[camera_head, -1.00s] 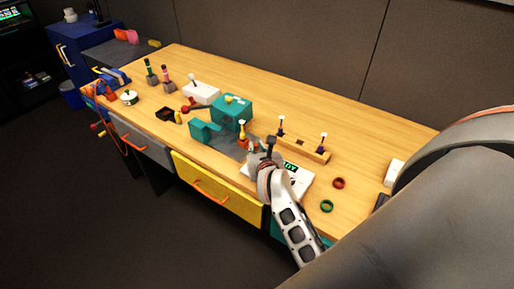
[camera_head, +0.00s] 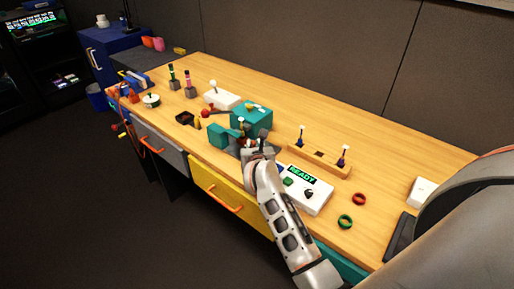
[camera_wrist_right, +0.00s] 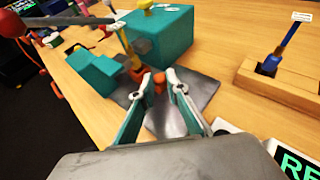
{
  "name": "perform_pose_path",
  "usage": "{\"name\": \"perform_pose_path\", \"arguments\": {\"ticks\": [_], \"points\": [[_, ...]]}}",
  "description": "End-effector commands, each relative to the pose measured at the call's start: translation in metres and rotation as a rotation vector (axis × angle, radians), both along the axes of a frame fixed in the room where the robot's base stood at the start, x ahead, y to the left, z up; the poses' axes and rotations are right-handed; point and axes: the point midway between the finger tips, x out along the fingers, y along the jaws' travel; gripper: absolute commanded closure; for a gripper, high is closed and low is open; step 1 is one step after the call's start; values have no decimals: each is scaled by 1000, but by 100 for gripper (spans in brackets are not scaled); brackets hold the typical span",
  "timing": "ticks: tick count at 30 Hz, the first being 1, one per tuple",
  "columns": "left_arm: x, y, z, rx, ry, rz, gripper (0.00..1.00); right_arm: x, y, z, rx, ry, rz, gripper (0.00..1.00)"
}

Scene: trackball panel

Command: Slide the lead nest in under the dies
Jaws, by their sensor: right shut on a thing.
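My right gripper (camera_head: 258,152) is at the front of the teal press (camera_head: 253,116). In the right wrist view its fingers (camera_wrist_right: 158,78) are shut on a small orange part that I take for the lead nest (camera_wrist_right: 158,84). A yellow and blue lead (camera_wrist_right: 128,45) with a white top stands in the orange piece, just beyond the fingertips. The nest is over the grey base plate (camera_wrist_right: 192,93), in front of the teal press body (camera_wrist_right: 160,38). The dies cannot be made out clearly; the lead and a translucent guard cover that spot. My left gripper is not in view.
A lever with a red ball (camera_head: 206,113) sticks out left of the press. A white READY box (camera_head: 304,190) lies right of my gripper. A wooden rack (camera_head: 319,160) with two upright leads stands behind it.

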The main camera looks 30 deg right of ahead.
Motion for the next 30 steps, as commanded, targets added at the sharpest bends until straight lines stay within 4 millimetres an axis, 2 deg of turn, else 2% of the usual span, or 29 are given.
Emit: {"name": "perform_pose_path", "arguments": {"ticks": [5, 6, 7, 8, 20, 25, 30], "points": [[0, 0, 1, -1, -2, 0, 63, 2, 2, 2, 2, -4, 4, 100], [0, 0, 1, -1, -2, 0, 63, 2, 2, 2, 2, -5, 4, 80], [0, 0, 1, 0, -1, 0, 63, 2, 2, 2, 2, -5, 4, 73], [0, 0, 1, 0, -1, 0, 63, 2, 2, 2, 2, -5, 4, 70], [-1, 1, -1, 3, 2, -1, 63, -2, 3, 3, 1, -4, 2, 70], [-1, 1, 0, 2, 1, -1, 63, -21, 11, 11, 2, -4, 3, 70], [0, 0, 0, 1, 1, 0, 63, -52, 23, 25, 4, -5, 3, 70]]}}
